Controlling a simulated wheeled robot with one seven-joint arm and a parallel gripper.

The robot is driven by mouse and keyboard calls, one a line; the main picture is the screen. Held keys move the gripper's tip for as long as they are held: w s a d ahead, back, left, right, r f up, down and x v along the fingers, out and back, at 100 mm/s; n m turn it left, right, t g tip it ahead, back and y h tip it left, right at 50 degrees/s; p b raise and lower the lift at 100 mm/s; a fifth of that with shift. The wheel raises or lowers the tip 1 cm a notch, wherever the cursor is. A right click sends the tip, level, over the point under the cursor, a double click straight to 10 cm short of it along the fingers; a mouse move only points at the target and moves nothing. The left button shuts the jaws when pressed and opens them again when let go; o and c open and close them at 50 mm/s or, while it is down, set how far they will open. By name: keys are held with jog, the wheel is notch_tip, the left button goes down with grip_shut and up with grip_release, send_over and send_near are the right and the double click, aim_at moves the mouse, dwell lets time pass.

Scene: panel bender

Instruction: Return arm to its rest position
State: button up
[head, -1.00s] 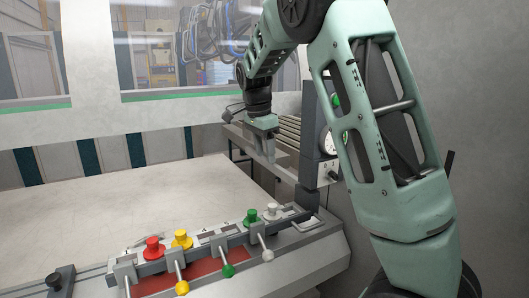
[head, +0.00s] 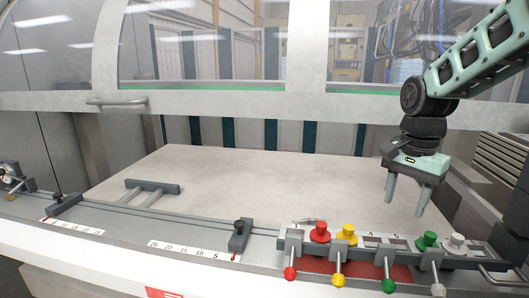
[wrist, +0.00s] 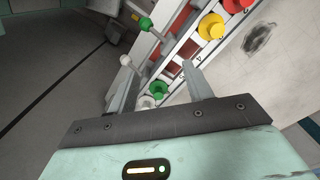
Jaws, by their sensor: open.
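My gripper (head: 405,195) hangs from my pale green arm at the right of the head view, fingers pointing down and apart. It is open and empty, above the right end of the work table (head: 250,185), near the lever block. In the wrist view my gripper (wrist: 158,82) also shows its two fingers spread with nothing held between them. The green knob (wrist: 157,90) and the white knob (wrist: 146,103) appear beyond and between the fingers. How far the fingertips are above them I cannot tell.
The lever block (head: 365,250) carries a red knob (head: 320,232), a yellow knob (head: 347,236), green and white ones, with ball-ended levers in front. A windowed guard with a handle (head: 117,101) spans the back. A roller rack (head: 500,160) stands right. The table's middle is clear.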

jog(key=s+a+f+n, duration=0.3)
jog(key=s+a+n, duration=0.8)
jog(key=s+a, duration=0.25)
jog(key=s+a+f+n, duration=0.2)
jog(key=s+n, duration=0.2)
jog(key=s, duration=0.1)
jog(key=s+a+f+n, duration=0.1)
jog(key=s+a+n, duration=0.1)
jog(key=s+n, duration=0.2)
jog(key=shift+s+f, duration=0.35)
jog(key=shift+s, duration=0.7)
jog(key=shift+a, duration=0.1)
